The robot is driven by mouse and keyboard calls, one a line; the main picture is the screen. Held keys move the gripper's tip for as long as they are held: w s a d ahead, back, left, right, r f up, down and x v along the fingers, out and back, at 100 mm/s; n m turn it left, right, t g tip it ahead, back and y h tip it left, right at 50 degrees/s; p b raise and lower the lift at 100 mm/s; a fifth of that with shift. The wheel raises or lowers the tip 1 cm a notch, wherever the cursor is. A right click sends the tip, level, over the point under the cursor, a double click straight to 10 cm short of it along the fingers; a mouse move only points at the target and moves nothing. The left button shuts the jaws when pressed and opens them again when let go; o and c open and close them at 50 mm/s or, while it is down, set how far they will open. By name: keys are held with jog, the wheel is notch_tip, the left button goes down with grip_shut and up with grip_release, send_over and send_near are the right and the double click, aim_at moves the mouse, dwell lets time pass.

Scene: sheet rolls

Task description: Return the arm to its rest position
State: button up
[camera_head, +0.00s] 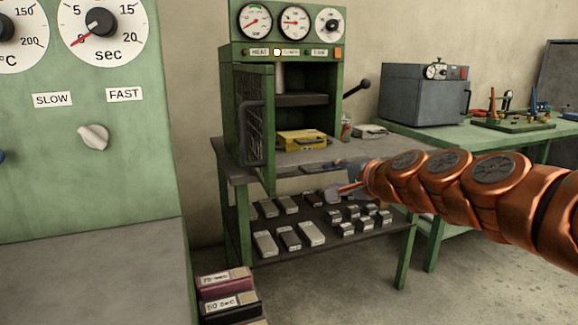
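My orange arm (470,180) reaches in from the right edge toward the middle of the head camera view. My gripper (332,194) is at its far end, small and partly hidden by the arm's own links. It appears in front of the gap between the workbench top and the lower shelf. I cannot tell whether its fingers are open or shut, or whether they hold anything.
A green machine (232,100) with dials and an open mesh door stands on the workbench (225,150). A yellow block (302,140) lies inside. Several metal blocks (265,243) fill the lower shelf (275,225). A green panel (140,160) stands at left.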

jog(key=s+a+r+n+g+h+p, duration=0.1)
jog(key=s+a+r+n+g+p, duration=0.2)
jog(key=s+p, duration=0.55)
jog(key=s+a+n+g+p, duration=0.3)
jog(key=s+n+g+p, duration=0.2)
jog(key=s+p, duration=0.4)
jog(key=s+d+r+n+g+h+p, duration=0.1)
jog(key=s+d+g+p, duration=0.1)
jog(key=s+p, duration=0.3)
jog(key=s+d+r+n+g+h+p, duration=0.1)
jog(key=s+d+p, duration=0.4)
jog(key=s, duration=0.6)
jog(key=s+d+r+n+g+h+p, duration=0.1)
jog(key=s+d+r+g+h+p, duration=0.2)
jog(key=s, duration=0.6)
jog(key=shift+d+r+g+p, duration=0.2)
jog(key=shift+g+p, duration=0.2)
jog(key=shift+p, duration=0.6)
